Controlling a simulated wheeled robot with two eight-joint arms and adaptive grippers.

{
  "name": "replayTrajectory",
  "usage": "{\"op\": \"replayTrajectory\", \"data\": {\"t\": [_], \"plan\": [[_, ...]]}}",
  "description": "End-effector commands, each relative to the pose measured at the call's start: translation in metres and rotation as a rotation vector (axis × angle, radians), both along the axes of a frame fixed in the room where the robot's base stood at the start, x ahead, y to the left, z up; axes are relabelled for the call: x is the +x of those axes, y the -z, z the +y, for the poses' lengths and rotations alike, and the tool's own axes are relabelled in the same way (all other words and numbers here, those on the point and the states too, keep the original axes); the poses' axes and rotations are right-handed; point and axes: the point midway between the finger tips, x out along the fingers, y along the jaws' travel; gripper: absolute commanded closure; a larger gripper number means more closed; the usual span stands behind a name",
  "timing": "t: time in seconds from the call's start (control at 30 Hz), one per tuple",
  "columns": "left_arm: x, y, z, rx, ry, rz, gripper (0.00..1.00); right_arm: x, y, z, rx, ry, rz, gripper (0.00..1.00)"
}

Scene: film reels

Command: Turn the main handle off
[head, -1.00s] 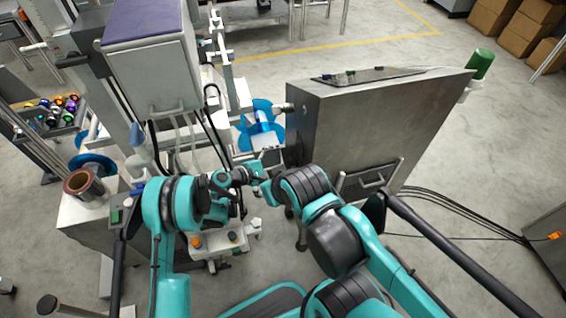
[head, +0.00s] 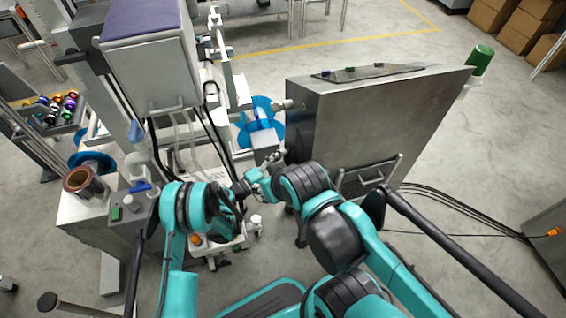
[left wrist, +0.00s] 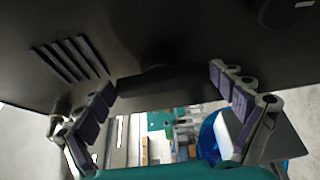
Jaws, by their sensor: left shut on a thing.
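In the left wrist view, a dark panel with slots fills the upper part. A black bar-shaped handle (left wrist: 165,90) with a round hub stands out from it. The two fingers of my left gripper (left wrist: 168,108) are at either end of the bar, shut on it, spread wide. In the head view my left gripper (head: 270,161) shows small, close to the left end of the grey metal cabinet (head: 375,115); the handle itself cannot be made out there. My right gripper cannot be made out.
A machine with a grey box (head: 155,75) and a small button panel (head: 130,205) stands on the left. A blue reel (head: 260,115) is behind my left gripper. Cables (head: 450,205) lie on the floor to the right. Open floor is at the front right.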

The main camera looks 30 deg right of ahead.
Motion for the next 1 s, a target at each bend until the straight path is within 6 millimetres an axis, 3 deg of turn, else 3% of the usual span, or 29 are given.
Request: {"op": "replayTrajectory", "data": {"t": [0.63, 0.67, 1.0], "plan": [[-0.0009, 0.0017, -0.0004, -0.009, 0.003, -0.051, 0.34, 0.0000, 0.0001, 0.0000, 0.000, 0.000, 0.000, 0.60], [-0.0010, 0.0017, -0.0004, -0.009, 0.003, -0.051, 0.00, 0.0000, 0.0001, 0.0000, 0.000, 0.000, 0.000, 0.60], [-0.0003, 0.0002, -0.0001, -0.010, 0.002, -0.049, 0.00, 0.0000, 0.0000, 0.0000, 0.000, 0.000, 0.000, 0.60]]}}
